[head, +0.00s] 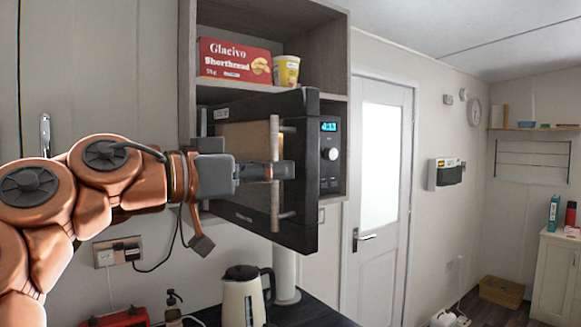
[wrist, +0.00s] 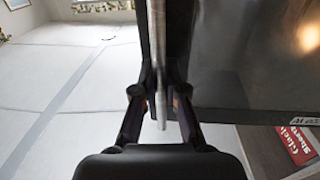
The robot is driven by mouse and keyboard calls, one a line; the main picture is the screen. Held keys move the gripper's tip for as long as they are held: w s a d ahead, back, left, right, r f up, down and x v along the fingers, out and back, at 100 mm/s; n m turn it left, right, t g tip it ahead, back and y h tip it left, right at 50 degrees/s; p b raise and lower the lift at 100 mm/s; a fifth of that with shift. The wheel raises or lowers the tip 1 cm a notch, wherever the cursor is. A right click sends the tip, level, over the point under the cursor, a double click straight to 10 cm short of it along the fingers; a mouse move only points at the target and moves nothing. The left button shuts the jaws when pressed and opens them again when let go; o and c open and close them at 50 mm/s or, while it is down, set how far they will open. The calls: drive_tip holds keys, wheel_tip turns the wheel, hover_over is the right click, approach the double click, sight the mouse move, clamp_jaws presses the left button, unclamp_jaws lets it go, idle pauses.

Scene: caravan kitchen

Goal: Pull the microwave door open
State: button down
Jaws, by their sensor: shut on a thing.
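The black microwave (head: 330,150) sits in an open wall cabinet in the head view, its blue clock display and round knob on the right. Its door (head: 300,218) stands partly open, swung out from the body toward me. The long metal door handle (head: 275,140) runs vertically along the door. My gripper (head: 285,171) is shut around the handle near its middle. In the wrist view, the two fingers of my gripper (wrist: 160,82) close on the handle (wrist: 159,45), with the dark door (wrist: 240,60) to the right. The inside of the microwave is hidden.
A red shortbread box (head: 234,60) and a yellow cup (head: 286,71) stand on the shelf above. A kettle (head: 244,295) and a soap bottle (head: 173,308) stand on the counter below. A white door (head: 382,170) is to the right.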

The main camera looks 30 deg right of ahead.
drive_tip(key=shift+a, duration=0.6)
drive_tip(key=shift+r, duration=0.1)
drive_tip(key=c, duration=1.2)
unclamp_jaws()
drive_tip(key=shift+a, duration=0.1)
drive_tip(key=a, duration=1.2)
drive_tip(key=shift+s, duration=0.25)
